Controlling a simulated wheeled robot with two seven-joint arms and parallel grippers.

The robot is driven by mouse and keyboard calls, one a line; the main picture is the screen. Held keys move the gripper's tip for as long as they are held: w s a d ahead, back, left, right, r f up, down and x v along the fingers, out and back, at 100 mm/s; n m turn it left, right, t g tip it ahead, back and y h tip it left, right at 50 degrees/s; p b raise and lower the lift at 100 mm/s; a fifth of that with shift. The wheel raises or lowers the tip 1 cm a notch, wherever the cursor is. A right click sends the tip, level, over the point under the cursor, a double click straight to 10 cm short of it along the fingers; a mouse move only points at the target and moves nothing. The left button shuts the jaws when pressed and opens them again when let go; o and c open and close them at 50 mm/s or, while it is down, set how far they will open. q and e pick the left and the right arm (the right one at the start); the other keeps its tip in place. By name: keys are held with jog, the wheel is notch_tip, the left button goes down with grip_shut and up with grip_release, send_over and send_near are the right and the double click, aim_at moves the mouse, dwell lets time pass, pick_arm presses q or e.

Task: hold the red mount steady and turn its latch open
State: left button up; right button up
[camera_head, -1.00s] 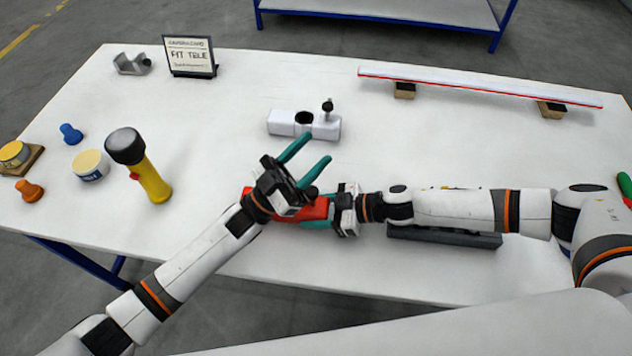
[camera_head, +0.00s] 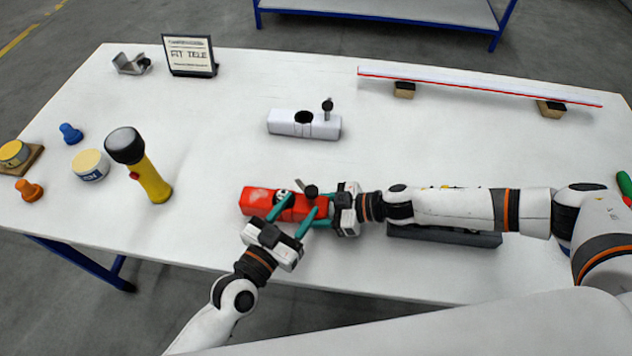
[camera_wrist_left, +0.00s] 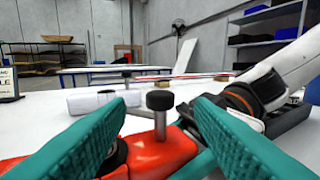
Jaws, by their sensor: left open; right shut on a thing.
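The red mount (camera_head: 257,200) lies on the white table in front of me, with a black-knobbed latch (camera_head: 311,191) standing up near its right end. My right gripper (camera_head: 325,208) is shut on the right end of the mount. My left gripper (camera_head: 290,215) is open at the mount's near side, its teal fingers reaching over the red body. In the left wrist view the latch knob (camera_wrist_left: 160,101) stands upright between the two open fingers, beyond their tips, and the red body (camera_wrist_left: 155,155) shows below it. I cannot see contact between the left fingers and the latch.
A white mount (camera_head: 290,122) with a similar knob stands behind. A yellow flashlight (camera_head: 150,178), a cream-lidded jar (camera_head: 90,165) and blue (camera_head: 70,133) and orange (camera_head: 28,190) knobs are at left. A dark tray (camera_head: 445,236) lies under my right arm.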

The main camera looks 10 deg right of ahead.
aim_at(315, 186)
pick_arm(q)
jog(key=x, duration=0.7)
jog(key=shift+w+d, duration=0.25)
jog(key=shift+w, duration=0.05)
jog(key=shift+c, duration=0.6)
jog(key=c, duration=0.9)
